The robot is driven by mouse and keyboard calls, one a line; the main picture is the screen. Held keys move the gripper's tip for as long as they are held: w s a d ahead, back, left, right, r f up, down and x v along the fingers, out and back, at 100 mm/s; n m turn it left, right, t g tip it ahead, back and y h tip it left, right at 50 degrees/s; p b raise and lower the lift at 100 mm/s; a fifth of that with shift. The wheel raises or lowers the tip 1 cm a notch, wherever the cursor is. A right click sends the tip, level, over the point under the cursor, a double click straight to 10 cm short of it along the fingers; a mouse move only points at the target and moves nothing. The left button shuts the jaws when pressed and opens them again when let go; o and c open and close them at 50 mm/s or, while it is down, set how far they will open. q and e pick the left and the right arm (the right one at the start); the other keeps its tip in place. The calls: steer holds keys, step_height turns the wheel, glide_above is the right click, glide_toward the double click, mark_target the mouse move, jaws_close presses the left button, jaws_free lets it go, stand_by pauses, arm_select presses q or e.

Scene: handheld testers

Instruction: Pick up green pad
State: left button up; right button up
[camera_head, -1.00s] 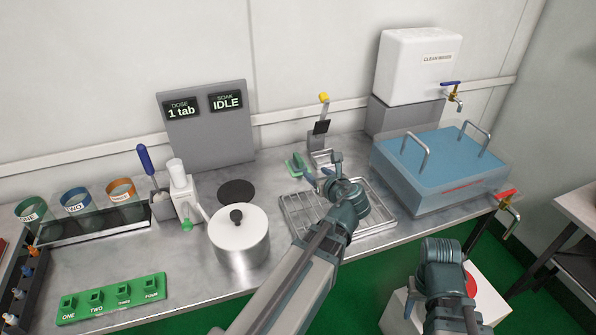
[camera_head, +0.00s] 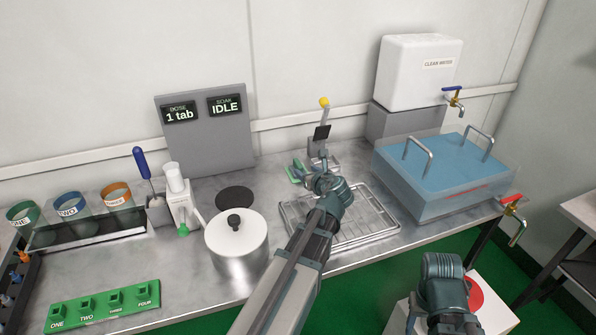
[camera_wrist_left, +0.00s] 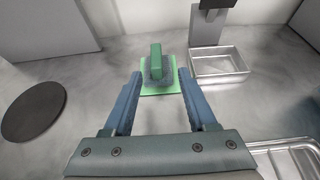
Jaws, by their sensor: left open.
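The green pad (camera_head: 292,174) lies on the steel counter behind the wire rack in the head view, partly hidden by my left gripper. In the left wrist view, the pad (camera_wrist_left: 158,88) has a flat green base, a grey middle and an upright green handle (camera_wrist_left: 156,60). My left gripper (camera_head: 308,174) is open and empty. In the left wrist view its fingers (camera_wrist_left: 157,76) point toward the pad, one on each side of the handle in the picture. Contact cannot be told. My right arm shows at the lower right, but its fingers do not show.
A stand with a small steel tray (camera_wrist_left: 218,64) is right of the pad. The wire rack (camera_head: 372,226) lies in front, and a blue water basin (camera_head: 440,190) stands to the right. A white-lidded pot (camera_head: 236,245) and a dark disc (camera_head: 234,198) are to the left.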

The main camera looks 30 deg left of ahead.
mark_target(301, 169)
arm_select(q)
steer(key=b+x, duration=0.2)
steer(key=x, duration=0.3)
steer(key=shift+s+a+f, duration=0.15)
steer(key=shift+s, duration=0.05)
jaws_close()
